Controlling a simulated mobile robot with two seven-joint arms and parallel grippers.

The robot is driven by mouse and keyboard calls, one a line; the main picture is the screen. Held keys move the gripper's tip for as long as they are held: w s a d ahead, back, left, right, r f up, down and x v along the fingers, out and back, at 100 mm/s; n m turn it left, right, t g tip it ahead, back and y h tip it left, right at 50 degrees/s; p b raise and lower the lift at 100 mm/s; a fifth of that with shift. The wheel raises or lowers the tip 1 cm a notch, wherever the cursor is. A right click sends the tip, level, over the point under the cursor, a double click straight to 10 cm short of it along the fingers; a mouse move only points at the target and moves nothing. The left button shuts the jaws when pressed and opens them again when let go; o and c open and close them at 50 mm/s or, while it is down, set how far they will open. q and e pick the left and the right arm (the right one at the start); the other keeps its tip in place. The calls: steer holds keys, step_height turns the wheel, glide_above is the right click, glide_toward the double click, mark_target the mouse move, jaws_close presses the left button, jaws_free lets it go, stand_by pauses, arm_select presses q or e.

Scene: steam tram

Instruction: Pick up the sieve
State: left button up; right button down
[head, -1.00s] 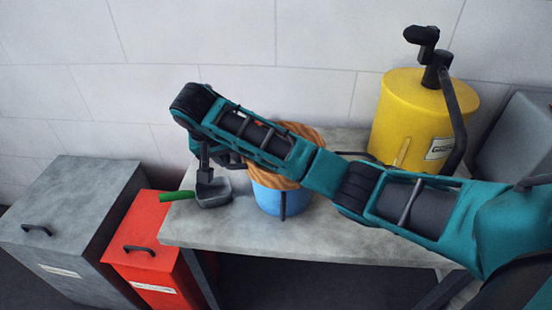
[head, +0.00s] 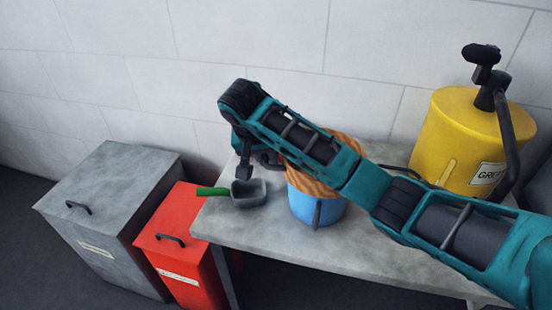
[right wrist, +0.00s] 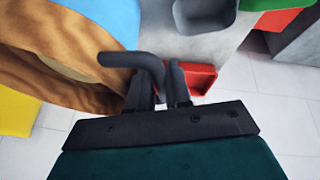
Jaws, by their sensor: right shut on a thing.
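The sieve (head: 303,180), a round wooden hoop, is at the blue bucket (head: 330,206) on the grey table, partly hidden by my right arm. In the right wrist view the hoop (right wrist: 62,68) fills the left side, with a pale inside. My right gripper (head: 270,160) is at the hoop's left side, mostly hidden behind my arm. In the right wrist view its fingers (right wrist: 160,88) are shut at a dark bent bar, which appears to be the sieve's handle. Whether the hoop is clear of the bucket cannot be told. My left gripper is not in view.
A grey scoop (head: 250,192) with a green handle lies near the table's left edge. A yellow grease drum (head: 450,130) with a crank stands at the right. Red (head: 178,250) and grey bins (head: 105,225) stand left of the table. A small red object (right wrist: 202,77) shows beside my fingers.

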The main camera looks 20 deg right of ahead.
step_height(320, 180, up, 19)
steer(key=shift+r, duration=0.15)
stand_by(0.5)
steer(key=shift+s+d+f+b, duration=0.1)
steer(key=shift+f+b, duration=0.4)
steer(key=shift+f, duration=1.8)
steer(key=shift+d+f+b, duration=0.1)
steer(key=shift+f+b, duration=0.4)
steer(key=shift+f, duration=1.8)
steer(key=shift+f+b, duration=0.5)
steer(key=shift+f, duration=3)
